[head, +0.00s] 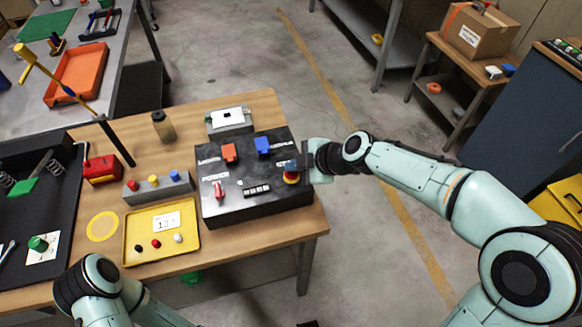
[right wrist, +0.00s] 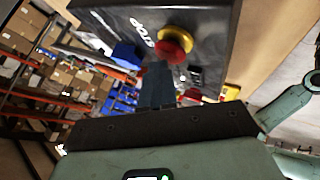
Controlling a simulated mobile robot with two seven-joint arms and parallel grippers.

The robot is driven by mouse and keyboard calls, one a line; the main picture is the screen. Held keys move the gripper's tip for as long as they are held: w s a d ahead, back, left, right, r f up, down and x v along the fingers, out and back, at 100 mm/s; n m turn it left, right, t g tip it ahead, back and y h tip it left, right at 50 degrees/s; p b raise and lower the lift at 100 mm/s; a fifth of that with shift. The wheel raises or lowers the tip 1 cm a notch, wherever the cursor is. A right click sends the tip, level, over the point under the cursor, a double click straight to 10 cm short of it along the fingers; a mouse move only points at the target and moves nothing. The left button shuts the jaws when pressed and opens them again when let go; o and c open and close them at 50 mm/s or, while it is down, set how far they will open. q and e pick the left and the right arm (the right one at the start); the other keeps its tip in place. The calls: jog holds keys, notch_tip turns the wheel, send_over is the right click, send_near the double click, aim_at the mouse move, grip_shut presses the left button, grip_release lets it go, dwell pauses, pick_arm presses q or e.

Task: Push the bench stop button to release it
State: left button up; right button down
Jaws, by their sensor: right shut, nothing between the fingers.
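The stop button (head: 291,177) is a red cap with a yellow collar, at the right end of the black control box (head: 240,207). In the right wrist view the button (right wrist: 172,46) stands beside the white "STOP" lettering, partly overlapped by nothing of mine. My right gripper (head: 292,166) is shut and empty, with its fingertips right at the button in the head view. In the right wrist view its dark fingers (right wrist: 157,84) end just short of the button in the picture; whether they touch cannot be told. My left arm shows at lower left, but its gripper is not visible.
Open floor lies right of the table.

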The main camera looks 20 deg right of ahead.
aim_at(296, 174)
notch_tip(296, 174, up, 4)
jog(key=shift+s+d+f+p, duration=0.1)
jog(key=shift+f+p, duration=0.15)
jog(key=shift+p, duration=0.4)
jog(key=shift+r, duration=0.55)
